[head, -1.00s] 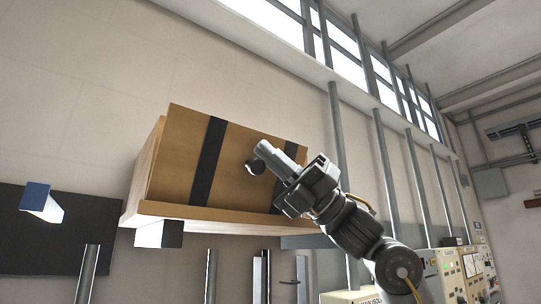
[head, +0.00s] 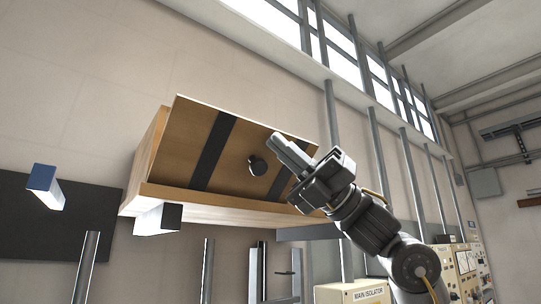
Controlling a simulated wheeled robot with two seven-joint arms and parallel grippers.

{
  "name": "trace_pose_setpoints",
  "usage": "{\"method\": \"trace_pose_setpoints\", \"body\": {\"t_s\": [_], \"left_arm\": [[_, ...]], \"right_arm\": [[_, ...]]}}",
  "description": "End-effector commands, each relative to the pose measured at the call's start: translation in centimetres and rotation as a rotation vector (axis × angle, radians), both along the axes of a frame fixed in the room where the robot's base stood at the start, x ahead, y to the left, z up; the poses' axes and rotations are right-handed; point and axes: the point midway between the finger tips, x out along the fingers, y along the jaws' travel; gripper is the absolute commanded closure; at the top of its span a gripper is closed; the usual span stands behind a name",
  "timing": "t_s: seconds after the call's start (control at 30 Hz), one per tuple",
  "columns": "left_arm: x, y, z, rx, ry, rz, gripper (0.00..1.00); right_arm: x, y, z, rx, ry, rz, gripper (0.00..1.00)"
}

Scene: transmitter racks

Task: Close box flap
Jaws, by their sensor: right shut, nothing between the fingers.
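A wooden wall box (head: 152,160) is on the left wall. Its wooden flap (head: 185,145), with two black straps and a round black knob (head: 257,166), slants outward, its upper edge away from the wall and its lower edge near the box's bottom ledge. My right gripper (head: 291,152) is shut and empty. Its fingers overlap the flap's right part in the picture, just right of the knob; whether they touch the flap I cannot tell. My left gripper is not in view.
Grey vertical posts (head: 85,268) stand below. Control cabinets (head: 458,260) stand at the lower right. The wall above the box is bare.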

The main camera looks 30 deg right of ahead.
Motion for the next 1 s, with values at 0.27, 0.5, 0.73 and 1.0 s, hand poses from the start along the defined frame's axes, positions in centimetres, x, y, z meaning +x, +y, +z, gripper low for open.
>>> {"method": "trace_pose_setpoints", "body": {"t_s": [0.27,0.5,0.73,1.0], "left_arm": [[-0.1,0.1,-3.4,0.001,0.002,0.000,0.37],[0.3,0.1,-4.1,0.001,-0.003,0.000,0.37],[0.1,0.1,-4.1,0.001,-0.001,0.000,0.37],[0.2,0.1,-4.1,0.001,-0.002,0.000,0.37]], "right_arm": [[-2.6,-5.1,-1.9,0.006,-0.002,0.005,1.00],[-3.8,-7.3,-2.3,0.006,-0.001,0.006,1.00],[-4.1,-7.7,-2.3,0.004,-0.001,0.004,1.00],[-4.0,-7.7,-2.3,0.004,-0.001,0.004,1.00]]}}
